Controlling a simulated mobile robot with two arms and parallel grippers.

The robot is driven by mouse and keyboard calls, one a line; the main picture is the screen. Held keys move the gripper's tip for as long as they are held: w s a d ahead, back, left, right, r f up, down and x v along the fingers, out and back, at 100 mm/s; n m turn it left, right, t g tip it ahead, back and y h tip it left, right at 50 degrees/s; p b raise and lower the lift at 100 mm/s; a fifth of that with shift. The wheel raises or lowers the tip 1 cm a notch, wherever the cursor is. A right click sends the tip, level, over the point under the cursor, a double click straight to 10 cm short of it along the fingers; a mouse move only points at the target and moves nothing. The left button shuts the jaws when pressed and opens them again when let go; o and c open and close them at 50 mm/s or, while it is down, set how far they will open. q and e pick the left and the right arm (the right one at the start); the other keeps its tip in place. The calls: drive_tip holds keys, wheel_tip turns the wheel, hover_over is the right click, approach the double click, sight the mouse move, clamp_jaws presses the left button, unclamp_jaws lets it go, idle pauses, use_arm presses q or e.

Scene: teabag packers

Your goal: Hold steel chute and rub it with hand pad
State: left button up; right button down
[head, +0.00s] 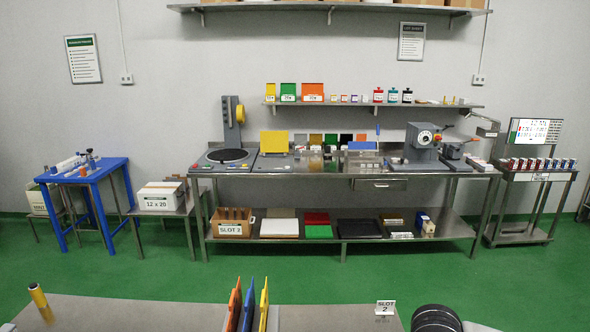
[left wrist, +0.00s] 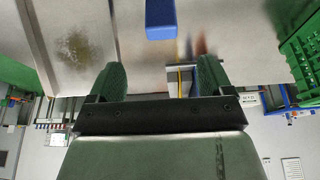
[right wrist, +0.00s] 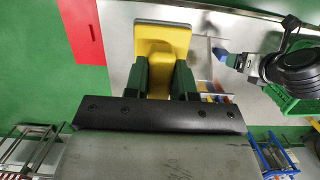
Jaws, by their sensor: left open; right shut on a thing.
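In the left wrist view, a steel panel with a raised edge, which looks like the steel chute (left wrist: 95,20), lies at the upper left. A brownish smudge (left wrist: 75,48) marks its surface. My left gripper (left wrist: 160,75) is open beside it, with nothing clearly held between its green fingers. In the right wrist view, my right gripper (right wrist: 162,72) is shut on a yellow hand pad (right wrist: 162,42) with a grey layer along its far edge. The pad is held apart from the chute in this view. Neither gripper nor the chute is clearly visible in the head view.
A blue block (left wrist: 160,20) lies ahead of the left gripper. A green crate (left wrist: 302,45) is at the right. The near table (head: 160,312) carries orange, blue and yellow upright pieces (head: 248,308) and a SLOT 2 sign (head: 385,307). Green floor separates it from the back bench (head: 340,172).

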use_arm(q)
drive_tip(key=b+x, duration=0.1)
drive_tip(key=x, duration=0.6)
drive_tip(key=shift+w+r+b, duration=0.1)
drive_tip(key=shift+w+b, duration=0.1)
drive_tip(key=shift+b, duration=0.15)
use_arm(e)
drive_tip(key=shift+f, duration=0.8)
use_arm(q)
drive_tip(key=b+x, duration=0.4)
drive_tip(key=b, duration=0.1)
drive_tip(key=shift+a, duration=0.1)
drive_tip(key=shift+w+f+b, duration=0.3)
drive_tip(key=shift+f+b, duration=0.35)
drive_tip(key=shift+b, duration=0.25)
use_arm(e)
wheel_tip(320, 180, down, 7)
drive_tip(key=shift+r, duration=0.15)
use_arm(q)
drive_tip(key=c, duration=1.2)
